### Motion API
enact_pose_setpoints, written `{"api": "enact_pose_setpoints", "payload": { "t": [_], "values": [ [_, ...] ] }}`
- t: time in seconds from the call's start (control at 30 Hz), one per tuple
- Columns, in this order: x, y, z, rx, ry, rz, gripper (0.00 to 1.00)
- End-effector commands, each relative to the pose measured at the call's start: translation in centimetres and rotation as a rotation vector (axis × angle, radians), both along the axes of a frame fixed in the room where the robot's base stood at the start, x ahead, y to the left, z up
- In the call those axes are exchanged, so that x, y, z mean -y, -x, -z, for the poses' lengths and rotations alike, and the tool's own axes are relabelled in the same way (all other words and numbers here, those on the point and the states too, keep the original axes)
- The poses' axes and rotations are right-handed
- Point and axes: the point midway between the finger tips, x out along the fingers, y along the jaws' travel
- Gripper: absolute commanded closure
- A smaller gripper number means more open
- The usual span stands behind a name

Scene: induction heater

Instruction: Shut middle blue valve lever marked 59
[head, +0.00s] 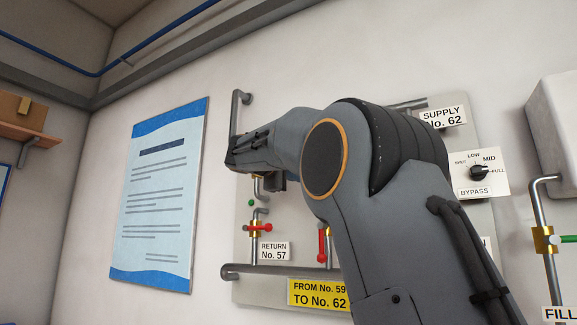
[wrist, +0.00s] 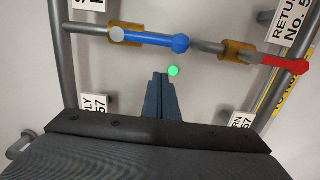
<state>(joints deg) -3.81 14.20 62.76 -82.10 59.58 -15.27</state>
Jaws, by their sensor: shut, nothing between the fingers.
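The blue lever (wrist: 157,40) shows in the wrist view on a brass valve body (wrist: 124,34). It lies along its pipe, pointing right. No 59 mark is readable on it. My gripper (wrist: 161,76) is shut and empty, its fingertips just below the lever in the picture, with a gap between them. A small green ball (wrist: 173,71) shows beside the fingertips. In the head view my arm hides the blue lever, and I cannot make out the fingertips.
A red lever (wrist: 285,63) sits right of the blue one on the same pipe run. In the head view, a red lever (head: 260,228) is by the RETURN No. 57 label (head: 273,251), another red lever (head: 322,245) is nearby, and a bypass knob (head: 478,172) is at right.

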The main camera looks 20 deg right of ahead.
Motion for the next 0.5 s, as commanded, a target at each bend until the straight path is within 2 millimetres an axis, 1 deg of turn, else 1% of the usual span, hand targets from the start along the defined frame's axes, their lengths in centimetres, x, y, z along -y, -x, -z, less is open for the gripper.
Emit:
{"api": "enact_pose_setpoints", "payload": {
  "t": [0.03, 0.13, 0.3, 0.5],
  "values": [
    [0.6, 1.0, -0.5, 0.001, 0.002, 0.001, 1.00],
    [1.5, 1.7, -0.4, 0.002, 0.001, 0.001, 1.00],
    [2.3, 2.3, -0.2, 0.001, 0.000, 0.000, 1.00],
    [2.4, 2.5, -0.1, 0.001, 0.000, -0.001, 1.00]
  ]
}}
